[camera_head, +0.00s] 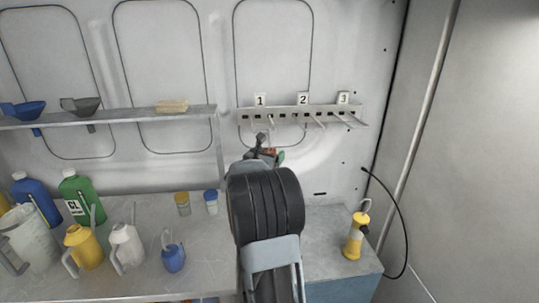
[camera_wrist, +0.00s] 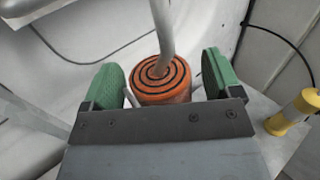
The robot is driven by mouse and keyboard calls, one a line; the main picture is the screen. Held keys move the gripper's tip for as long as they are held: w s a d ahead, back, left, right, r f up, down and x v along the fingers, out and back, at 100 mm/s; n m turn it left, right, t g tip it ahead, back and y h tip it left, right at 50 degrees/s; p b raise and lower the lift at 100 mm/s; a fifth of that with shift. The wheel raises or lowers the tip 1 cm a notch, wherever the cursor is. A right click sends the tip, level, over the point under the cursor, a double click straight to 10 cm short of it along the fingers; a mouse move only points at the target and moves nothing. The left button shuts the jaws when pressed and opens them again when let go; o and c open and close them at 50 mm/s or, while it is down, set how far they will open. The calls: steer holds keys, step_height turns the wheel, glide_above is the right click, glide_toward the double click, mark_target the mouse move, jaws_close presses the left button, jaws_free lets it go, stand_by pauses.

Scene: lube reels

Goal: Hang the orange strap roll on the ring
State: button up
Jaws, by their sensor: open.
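The orange strap roll (camera_wrist: 180,82) shows in the wrist view, with a dark spiral on its round face. It sits between the two green finger pads of my gripper (camera_wrist: 162,72), with gaps on both sides. My gripper is open. A grey curved rod (camera_wrist: 161,30) comes down from the top of that view to the roll's middle; whether it passes through or only in front is unclear. In the head view my gripper (camera_head: 268,154) is small, partly behind my arm, just below the numbered rack (camera_head: 290,115). A bit of orange shows there. I cannot pick out the ring clearly.
Rods stick out of the rack under labels 1, 2 and 3. A shelf (camera_head: 140,115) with funnels is at left. Jugs and bottles stand on the left bench (camera_head: 130,285). A yellow lamp (camera_head: 354,238) stands at right, near a black cable (camera_head: 404,235).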

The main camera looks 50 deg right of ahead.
steer(key=b+v, duration=0.2)
steer(key=v, duration=1.2)
steer(key=shift+b, duration=0.3)
steer(key=shift+d, duration=0.1)
steer(key=s+a+f+m+g+y, duration=0.2)
steer(key=s+a+f+m+y, duration=0.15)
steer(key=f+m, duration=0.25)
steer(key=s+a+f+m+g+y, duration=0.2)
steer(key=s+f+m+y, duration=0.2)
steer(key=f+m, duration=0.15)
steer(key=s+a+m+t+y, duration=0.1)
steer(key=a+m+y, duration=0.3)
steer(key=a, duration=0.7)
steer(key=s+a+f+m+t+y, duration=0.1)
steer(key=s+a+m+y, duration=0.3)
steer(key=a, duration=0.6)
steer(key=shift+a+m+t+y, duration=0.4)
steer(key=shift+m+t+y, duration=0.25)
steer(key=shift+y, duration=0.3)
steer(key=shift+s, duration=0.1)
steer(key=shift+c, duration=0.4)
